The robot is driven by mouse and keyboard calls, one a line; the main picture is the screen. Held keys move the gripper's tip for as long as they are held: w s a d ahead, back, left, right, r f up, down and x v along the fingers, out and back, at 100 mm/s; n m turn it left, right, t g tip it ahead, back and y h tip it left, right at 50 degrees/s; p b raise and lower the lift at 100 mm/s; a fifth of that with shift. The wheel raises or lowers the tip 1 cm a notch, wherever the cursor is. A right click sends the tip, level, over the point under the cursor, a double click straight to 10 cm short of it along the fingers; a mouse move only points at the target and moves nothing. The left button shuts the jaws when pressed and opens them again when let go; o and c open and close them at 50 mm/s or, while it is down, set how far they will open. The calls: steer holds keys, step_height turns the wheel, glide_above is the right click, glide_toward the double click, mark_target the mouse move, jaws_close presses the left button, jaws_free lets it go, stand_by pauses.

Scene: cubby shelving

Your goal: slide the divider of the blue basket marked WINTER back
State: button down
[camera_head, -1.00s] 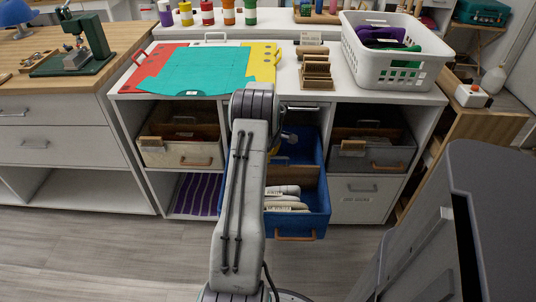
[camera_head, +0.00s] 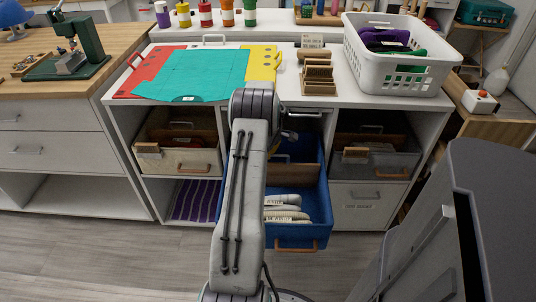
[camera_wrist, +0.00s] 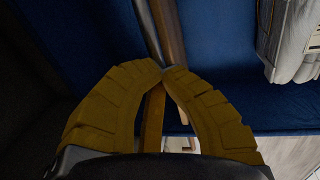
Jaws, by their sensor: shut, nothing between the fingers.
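The blue basket (camera_head: 323,213) is pulled out of the lower middle cubby; no WINTER marking is readable on it. Its brown divider (camera_head: 309,177) stands crosswise inside, with pale rolled items (camera_head: 285,200) in front of it. My gripper (camera_wrist: 163,70) is shut and empty, its tips down in the basket at the divider (camera_wrist: 172,35), which shows as a narrow wooden strip. Contact cannot be told for certain. The pale items (camera_wrist: 294,40) lie to the right in the wrist view, and the space left of the divider looks empty. My arm hides the fingers in the head view.
A beige basket (camera_head: 165,160) and a grey basket (camera_head: 385,164) sit in the upper cubbies. A white drawer (camera_head: 354,206) is right of the blue basket. The countertop above holds a teal mat (camera_head: 195,75), a wooden rack (camera_head: 318,78) and a white crate (camera_head: 398,73).

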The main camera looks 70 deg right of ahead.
steer(key=shift+f, duration=0.2)
steer(key=shift+s+a, duration=0.15)
steer(key=shift+a, duration=0.15)
steer(key=c, duration=1.1)
jaws_free()
steer(key=shift+d+r, duration=0.1)
steer(key=v, duration=1.2)
steer(key=shift+d, duration=0.15)
